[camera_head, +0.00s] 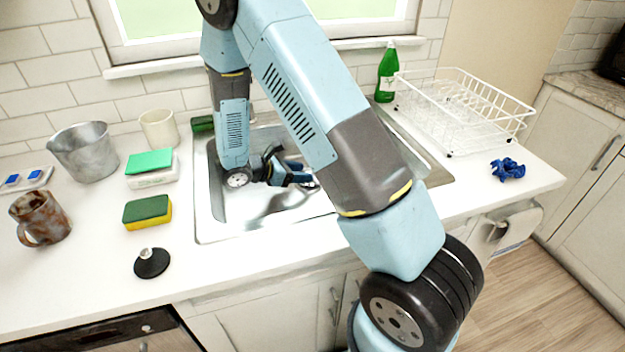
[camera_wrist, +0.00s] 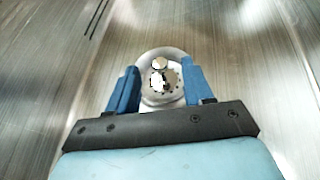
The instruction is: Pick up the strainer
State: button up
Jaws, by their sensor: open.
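The strainer (camera_wrist: 158,90) is a round, shiny metal piece with a small knob and dark holes, at the sink bottom in the wrist view. My gripper (camera_wrist: 160,80) is open, with one blue finger on each side of the strainer in that view. I cannot tell whether the fingers touch it. In the head view my gripper (camera_head: 303,179) is low inside the metal sink (camera_head: 232,208), pointing right. The strainer cannot be made out clearly there, as my arm hides much of the sink.
Left of the sink are a green-and-yellow sponge (camera_head: 147,212), a black stopper-like disc (camera_head: 152,263), a brown mug (camera_head: 40,218), a metal pitcher (camera_head: 86,152) and a beige cup (camera_head: 159,129). A green bottle (camera_head: 386,75) and white dish rack (camera_head: 465,110) stand right.

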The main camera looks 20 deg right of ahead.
jog(key=shift+w+d+f, duration=0.15)
jog(key=shift+d+f, duration=0.1)
jog(key=shift+d, duration=0.3)
jog(key=shift+c, duration=0.2)
grip_shut()
